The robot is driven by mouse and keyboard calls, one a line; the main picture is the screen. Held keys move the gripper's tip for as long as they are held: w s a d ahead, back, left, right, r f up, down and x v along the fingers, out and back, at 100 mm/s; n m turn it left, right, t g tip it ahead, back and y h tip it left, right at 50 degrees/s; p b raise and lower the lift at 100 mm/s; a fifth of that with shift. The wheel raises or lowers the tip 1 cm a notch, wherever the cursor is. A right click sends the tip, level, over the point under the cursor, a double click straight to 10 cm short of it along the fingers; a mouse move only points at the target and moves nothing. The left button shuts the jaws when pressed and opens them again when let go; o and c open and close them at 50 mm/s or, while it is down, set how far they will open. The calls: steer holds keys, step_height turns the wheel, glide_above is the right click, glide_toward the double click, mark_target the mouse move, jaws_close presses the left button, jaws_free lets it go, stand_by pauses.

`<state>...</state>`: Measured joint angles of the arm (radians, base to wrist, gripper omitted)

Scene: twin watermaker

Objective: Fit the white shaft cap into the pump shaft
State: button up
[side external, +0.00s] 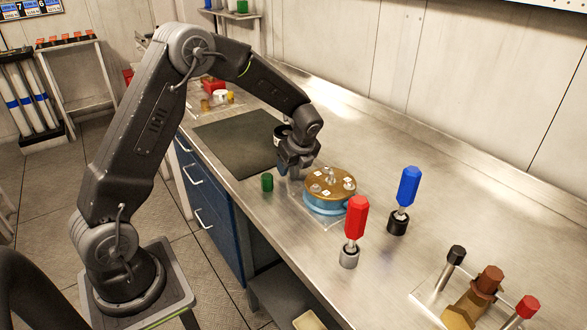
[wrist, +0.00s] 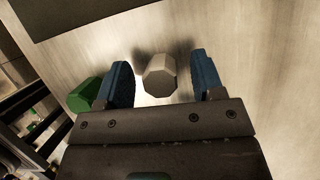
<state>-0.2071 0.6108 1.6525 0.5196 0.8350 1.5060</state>
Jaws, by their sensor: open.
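The white shaft cap (wrist: 160,76) shows in the wrist view as a pale, many-sided piece on the metal bench, between my two blue fingers. My gripper (wrist: 160,62) is open, with a finger on either side of the cap and visible gaps to it. In the side view my gripper (side external: 289,172) points down low over the bench, just left of the pump. The cap cannot be made out there. The pump (side external: 330,190) has a brown top with several pale fittings and a blue body. It is not in the wrist view.
A green cap (side external: 267,182) stands left of my gripper and shows beside the left finger in the wrist view (wrist: 84,95). A red-handled tool (side external: 356,217) and a blue-handled tool (side external: 409,187) stand upright right of the pump. A dark mat (side external: 237,138) lies behind.

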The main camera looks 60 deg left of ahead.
steer(key=c, duration=1)
steer(key=shift+r, duration=0.1)
steer(key=shift+r, duration=0.55)
step_height(320, 180, up, 3)
steer(key=shift+f, duration=0.1)
steer(key=s+a+r, duration=0.7)
steer(key=s+a, duration=0.1)
steer(key=shift+s, duration=0.15)
steer(key=shift+a+r, duration=0.1)
